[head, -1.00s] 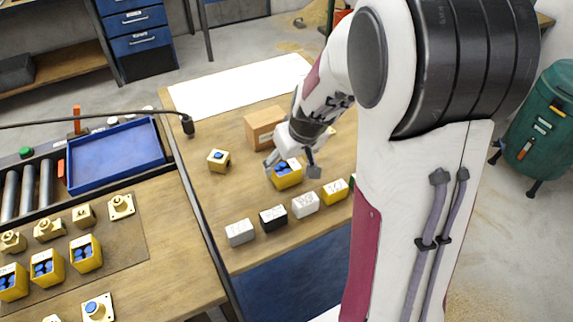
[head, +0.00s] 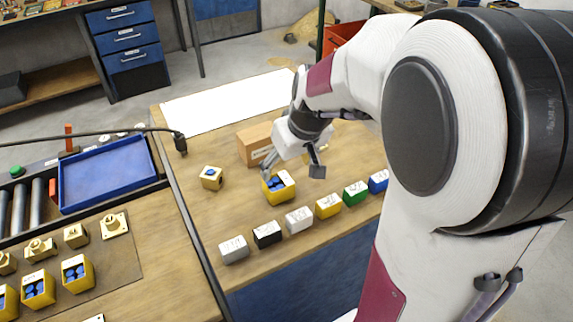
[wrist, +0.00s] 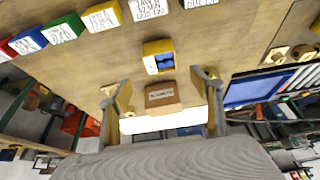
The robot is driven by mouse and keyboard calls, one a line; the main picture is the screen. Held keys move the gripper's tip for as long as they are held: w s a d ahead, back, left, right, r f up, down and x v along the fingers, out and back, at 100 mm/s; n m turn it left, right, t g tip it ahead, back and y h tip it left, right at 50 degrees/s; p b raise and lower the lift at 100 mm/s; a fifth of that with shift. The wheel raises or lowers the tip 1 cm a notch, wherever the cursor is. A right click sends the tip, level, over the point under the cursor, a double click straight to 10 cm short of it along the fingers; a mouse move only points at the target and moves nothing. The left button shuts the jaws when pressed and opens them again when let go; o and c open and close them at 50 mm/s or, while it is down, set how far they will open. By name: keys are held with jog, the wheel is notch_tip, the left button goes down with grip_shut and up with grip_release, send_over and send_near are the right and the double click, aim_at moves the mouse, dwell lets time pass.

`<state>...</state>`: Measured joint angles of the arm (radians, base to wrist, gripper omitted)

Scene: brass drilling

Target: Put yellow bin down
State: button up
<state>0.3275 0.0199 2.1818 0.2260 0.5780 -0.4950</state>
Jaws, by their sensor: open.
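The yellow bin (head: 279,197) with blue parts inside stands upright on the wooden table, behind the row of small coloured bins. My gripper (head: 293,167) is open just above and behind it; the left finger shows close to the bin's back edge. In the wrist view the yellow bin (wrist: 158,46) lies beyond the open fingertips, and the fingers of my gripper (wrist: 157,84) are spread wide with nothing held between them. Whether a finger still touches the bin is hard to tell.
A row of labelled bins (head: 299,219) lines the table's front edge. A white sheet (head: 225,102) covers the back. A blue tray (head: 107,172) is farther left.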

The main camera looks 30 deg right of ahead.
dwell(0.5)
jog(key=s+a+r, duration=0.2)
jog(key=s+a, duration=0.1)
jog(key=s, duration=0.3)
jog(key=s+a+r, duration=0.3)
jog(key=s+a, duration=0.1)
jog(key=s, duration=0.3)
jog(key=s+a+r+t, duration=0.1)
jog(key=s+a+r, duration=0.1)
jog(key=s+a, duration=0.2)
jog(key=s, duration=0.3)
jog(key=shift+r, duration=0.35)
